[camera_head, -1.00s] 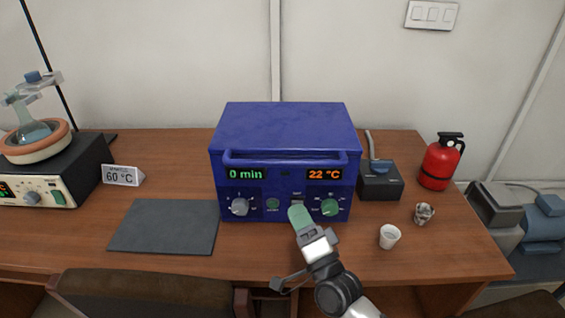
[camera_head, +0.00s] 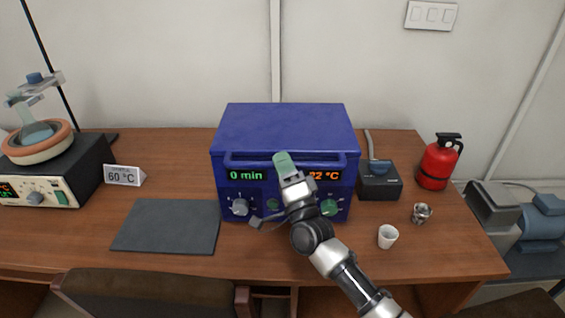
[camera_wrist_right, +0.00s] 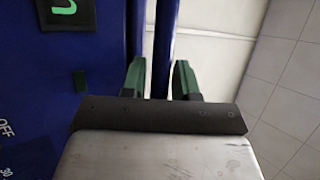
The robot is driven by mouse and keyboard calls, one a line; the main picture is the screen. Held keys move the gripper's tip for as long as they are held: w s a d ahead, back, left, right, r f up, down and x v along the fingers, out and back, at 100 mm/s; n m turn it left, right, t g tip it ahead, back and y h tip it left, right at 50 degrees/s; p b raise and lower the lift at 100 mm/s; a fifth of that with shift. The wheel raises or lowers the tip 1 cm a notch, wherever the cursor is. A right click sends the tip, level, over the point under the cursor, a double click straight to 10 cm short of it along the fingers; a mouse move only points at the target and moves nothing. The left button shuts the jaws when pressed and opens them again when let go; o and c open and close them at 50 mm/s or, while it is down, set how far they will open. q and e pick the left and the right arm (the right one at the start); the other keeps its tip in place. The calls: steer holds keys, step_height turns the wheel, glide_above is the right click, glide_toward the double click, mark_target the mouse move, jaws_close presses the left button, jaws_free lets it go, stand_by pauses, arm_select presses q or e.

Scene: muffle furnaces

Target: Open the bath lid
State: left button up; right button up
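The blue bath (camera_head: 285,130) stands shut on the desk, with a long blue handle bar (camera_head: 245,161) across the top of its front. My right gripper (camera_head: 283,158) is raised in front of the bath, with its green fingertips at the middle of the bar. In the right wrist view, the gripper (camera_wrist_right: 160,78) is open, with one finger on each side of the blue bar (camera_wrist_right: 164,45). Small gaps show between bar and fingers. The displays read 0 min and about 22 °C, the latter partly hidden by my gripper. My left gripper is out of view.
A rotary evaporator (camera_head: 40,170), a 60 °C sign (camera_head: 122,175) and a grey mat (camera_head: 168,227) are at left. A small black device (camera_head: 380,185), red extinguisher (camera_head: 438,163), white cup (camera_head: 388,236) and crumpled item (camera_head: 421,213) are at right. A chair (camera_head: 150,295) is in front.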

jaws_close()
steer(key=shift+r, duration=0.1)
